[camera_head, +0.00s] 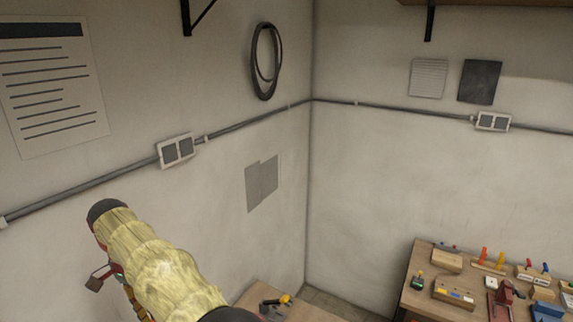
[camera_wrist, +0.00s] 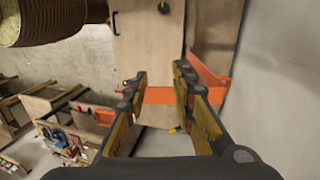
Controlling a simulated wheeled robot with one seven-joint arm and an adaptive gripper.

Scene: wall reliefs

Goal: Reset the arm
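My arm, in a yellow ribbed sleeve (camera_head: 160,268), rises from the bottom of the head view towards the left wall. Its dark rounded end is near the wall conduit in the picture. Small red and dark parts show beside the sleeve, but I cannot tell my gripper's fingers there. In the wrist view my gripper (camera_wrist: 159,84) has its two fingers well apart with nothing held between them. An orange strip (camera_wrist: 158,96) and a pale wooden panel (camera_wrist: 150,45) show behind the gap. I cannot tell how far behind they are.
A workbench (camera_head: 420,287) with several small tools and blocks stands at the lower right. A second wooden surface (camera_head: 308,312) with a dark and yellow tool is at bottom centre. Wall conduit (camera_head: 240,126), a cable coil (camera_head: 266,62) and a paper sheet (camera_head: 52,90) are on the walls.

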